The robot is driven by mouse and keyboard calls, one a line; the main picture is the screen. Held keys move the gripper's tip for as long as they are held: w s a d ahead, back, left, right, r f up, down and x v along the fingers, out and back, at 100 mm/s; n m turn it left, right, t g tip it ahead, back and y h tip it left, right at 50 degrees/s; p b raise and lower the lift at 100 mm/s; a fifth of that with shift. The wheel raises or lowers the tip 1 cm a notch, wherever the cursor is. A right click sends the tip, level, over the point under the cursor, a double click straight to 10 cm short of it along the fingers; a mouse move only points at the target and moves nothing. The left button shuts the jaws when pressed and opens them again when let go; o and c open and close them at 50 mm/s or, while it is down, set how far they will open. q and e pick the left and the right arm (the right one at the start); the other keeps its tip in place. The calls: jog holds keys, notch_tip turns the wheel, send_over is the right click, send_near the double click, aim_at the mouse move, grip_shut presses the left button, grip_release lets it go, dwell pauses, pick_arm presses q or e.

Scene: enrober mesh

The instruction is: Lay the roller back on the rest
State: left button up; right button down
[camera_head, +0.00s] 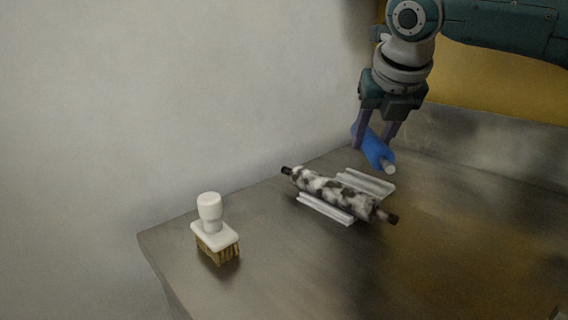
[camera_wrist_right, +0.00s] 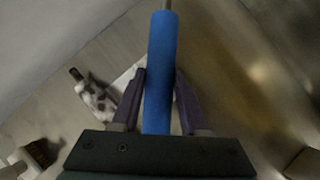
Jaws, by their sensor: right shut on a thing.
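My right gripper (camera_head: 376,142) is shut on a blue roller (camera_head: 378,152) with a pale end and holds it tilted above the table, beyond the rest. In the right wrist view the blue roller (camera_wrist_right: 161,75) lies between the two purple fingers (camera_wrist_right: 160,100). The rest shows as two pale rails (camera_head: 326,208) on the table. My left gripper is out of view.
A white-handled brush (camera_head: 212,232) with tan bristles stands near the left edge of the metal table (camera_head: 290,265). A pale wall (camera_head: 150,100) rises behind the table on the left. The table right of the rest is clear.

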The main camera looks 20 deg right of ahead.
aim_at(366, 186)
notch_tip(366, 186, down, 4)
jog(key=shift+f+b, duration=0.1)
jog(key=shift+b, duration=0.35)
jog(key=shift+f, duration=0.25)
jog(key=shift+f, duration=0.15)
jog(key=shift+c, duration=2.1)
grip_release()
